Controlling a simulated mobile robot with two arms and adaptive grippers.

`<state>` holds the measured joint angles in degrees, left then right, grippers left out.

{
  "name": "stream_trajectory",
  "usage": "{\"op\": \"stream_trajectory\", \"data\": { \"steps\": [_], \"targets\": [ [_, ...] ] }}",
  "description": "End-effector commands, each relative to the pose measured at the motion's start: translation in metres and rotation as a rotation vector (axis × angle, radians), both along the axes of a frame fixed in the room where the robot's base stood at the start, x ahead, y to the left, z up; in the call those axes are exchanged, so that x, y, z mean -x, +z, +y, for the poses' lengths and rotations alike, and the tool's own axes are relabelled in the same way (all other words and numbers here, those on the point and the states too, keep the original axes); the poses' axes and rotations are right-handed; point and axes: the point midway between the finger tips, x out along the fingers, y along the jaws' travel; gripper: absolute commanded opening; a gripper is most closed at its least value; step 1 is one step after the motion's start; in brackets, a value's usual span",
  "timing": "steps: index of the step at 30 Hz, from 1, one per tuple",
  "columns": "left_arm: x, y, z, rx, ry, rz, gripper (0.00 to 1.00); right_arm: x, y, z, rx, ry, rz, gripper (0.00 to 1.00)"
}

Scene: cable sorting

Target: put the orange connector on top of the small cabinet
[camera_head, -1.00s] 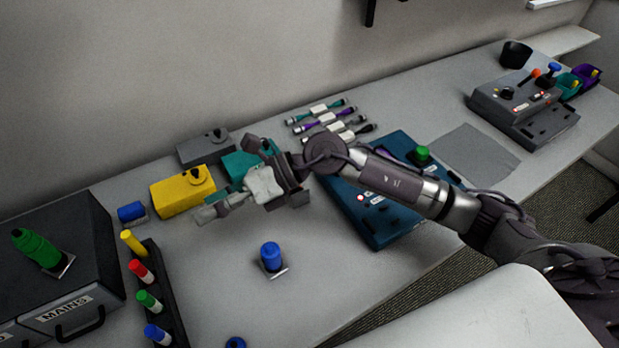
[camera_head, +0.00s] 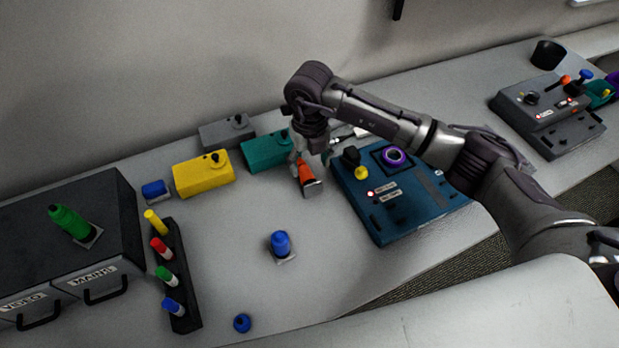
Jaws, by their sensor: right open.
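My right gripper (camera_head: 303,159) points down right at the connector's upper end. Its jaws are open, with the fingers close around or beside the connector; I cannot tell whether they touch it. The small cabinet (camera_head: 122,222) is the dark box at the left, with drawers labelled VIDEO and MAINS. My left gripper is not in view.
A yellow box (camera_head: 203,176), a teal box (camera_head: 265,152) and a grey box (camera_head: 227,131) stand at the back. A rack (camera_head: 186,300) of coloured connectors stands beside the cabinet. A blue connector (camera_head: 280,243) stands mid-table. The blue panel (camera_head: 400,205) lies right of the gripper.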

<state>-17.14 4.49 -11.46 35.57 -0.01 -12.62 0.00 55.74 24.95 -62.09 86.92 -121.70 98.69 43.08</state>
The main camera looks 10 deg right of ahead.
Motion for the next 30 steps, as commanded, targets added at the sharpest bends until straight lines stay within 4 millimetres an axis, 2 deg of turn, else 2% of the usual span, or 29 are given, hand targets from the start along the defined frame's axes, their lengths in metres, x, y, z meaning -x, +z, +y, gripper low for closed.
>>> {"op": "stream_trajectory", "data": {
  "steps": [7, 11, 15, 24, 26, 30],
  "targets": [
    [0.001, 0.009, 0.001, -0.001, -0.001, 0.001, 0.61, 0.002, -0.018, 0.001, -0.001, 0.001, 0.003, 0.66],
    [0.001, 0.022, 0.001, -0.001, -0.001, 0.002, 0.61, 0.004, -0.036, 0.002, 0.000, 0.001, 0.004, 0.66],
    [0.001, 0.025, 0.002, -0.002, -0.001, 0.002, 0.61, 0.003, -0.056, 0.003, -0.001, 0.001, 0.002, 0.66],
    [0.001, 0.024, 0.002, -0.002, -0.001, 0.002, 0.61, 0.003, -0.063, 0.002, -0.001, 0.003, -0.001, 0.66],
    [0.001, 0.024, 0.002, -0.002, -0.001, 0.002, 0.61, 0.003, -0.063, 0.002, -0.001, 0.003, -0.001, 0.58],
    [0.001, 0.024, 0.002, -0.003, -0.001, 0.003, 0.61, 0.003, -0.063, 0.002, -0.001, 0.003, -0.001, 0.34]
  ]
}}
